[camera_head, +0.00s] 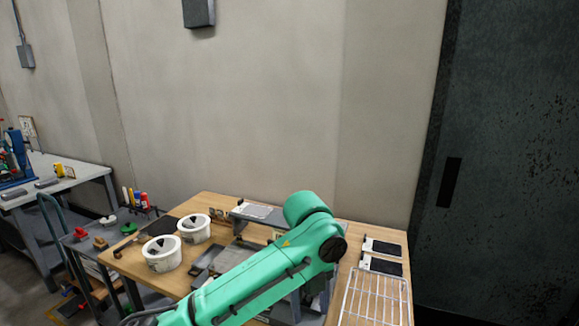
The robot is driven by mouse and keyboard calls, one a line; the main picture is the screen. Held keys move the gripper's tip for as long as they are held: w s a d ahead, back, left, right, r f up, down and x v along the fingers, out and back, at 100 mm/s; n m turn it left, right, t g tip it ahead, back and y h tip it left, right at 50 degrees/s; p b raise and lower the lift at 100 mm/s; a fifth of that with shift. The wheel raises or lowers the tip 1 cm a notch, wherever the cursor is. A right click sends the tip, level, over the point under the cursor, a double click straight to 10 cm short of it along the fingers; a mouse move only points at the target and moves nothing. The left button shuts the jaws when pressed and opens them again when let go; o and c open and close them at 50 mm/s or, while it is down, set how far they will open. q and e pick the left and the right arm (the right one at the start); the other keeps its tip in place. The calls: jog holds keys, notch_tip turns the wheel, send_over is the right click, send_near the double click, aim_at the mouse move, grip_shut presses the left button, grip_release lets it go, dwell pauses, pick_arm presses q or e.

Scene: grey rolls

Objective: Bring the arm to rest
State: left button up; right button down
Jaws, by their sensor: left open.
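My green left arm reaches in from the bottom left across the wooden table (215,203). Its rounded joint is over the right-middle of the table. My left gripper (310,298) is below that joint, open and mostly hidden by the arm. I see nothing held in it. My right gripper is not in view.
Two white tubs (162,253) stand at the table's left. A grey fixture (258,213) lies behind my arm. A wire rack (375,298) and two dark-and-white pieces (382,248) lie at the right. A tool cart (95,245) stands left; a dark door (510,160) is right.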

pick_arm(q)
jog(key=s+a+f+n+t+h, duration=0.1)
jog(key=s+a+f+n+h, duration=0.1)
jog(key=f+n, duration=0.45)
jog(key=s+a+f+n+h, duration=0.2)
jog(key=f+n+h, duration=0.1)
jog(key=f+n, duration=0.4)
jog(key=s+a+f+n+t+y, duration=0.1)
jog(key=s+a+f+n+y, duration=0.1)
jog(key=s+a+n, duration=0.35)
jog(key=s+a+f+n+t+y, duration=0.1)
jog(key=s+a+f+n+y, duration=0.15)
jog(key=a+n, duration=0.55)
jog(key=s+a+f+n+t+y, duration=0.15)
jog(key=s+a+n, duration=0.25)
jog(key=a, duration=0.6)
notch_tip(320, 180, down, 25)
jog(key=s+g+b, duration=0.1)
jog(key=s+g, duration=0.1)
jog(key=s, duration=0.1)
jog(key=s+a+f+g, duration=0.1)
jog(key=s+a+f, duration=0.1)
jog(key=s+f, duration=1.2)
jog(key=shift+s+a+m+b, duration=0.3)
jog(key=shift+s+m, duration=0.1)
jog(key=shift+s, duration=0.55)
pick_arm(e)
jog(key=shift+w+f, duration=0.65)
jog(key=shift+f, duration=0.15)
